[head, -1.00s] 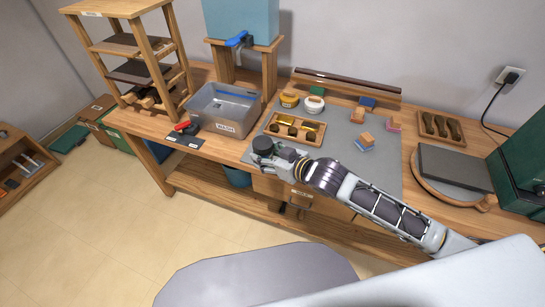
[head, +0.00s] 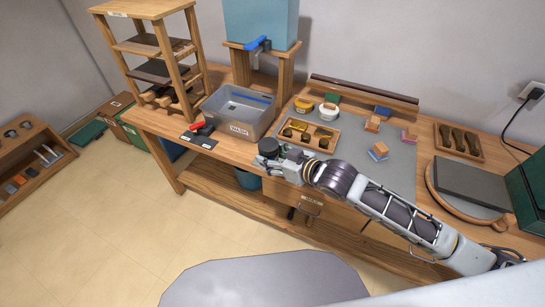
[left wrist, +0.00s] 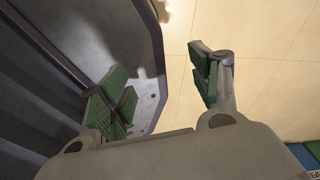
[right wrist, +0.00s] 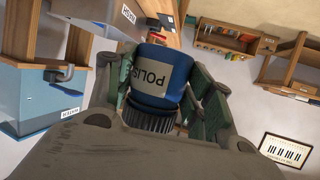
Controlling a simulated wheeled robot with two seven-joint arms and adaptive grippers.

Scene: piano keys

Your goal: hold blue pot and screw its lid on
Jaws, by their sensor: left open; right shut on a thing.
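In the right wrist view a blue pot (right wrist: 172,72) with a white label reading "POLIS…" is between the fingers of my right gripper (right wrist: 160,84). A dark ribbed part (right wrist: 152,121) is at its end nearer my palm; I cannot tell whether this is the lid. In the head view my right gripper (head: 279,158) is above the bench's front edge, with a dark round thing (head: 268,146) at its tip. My left gripper (left wrist: 160,70) is open and empty above the floor, beside my grey base. It is outside the head view.
A shelf rack (head: 190,50) stands at the left.

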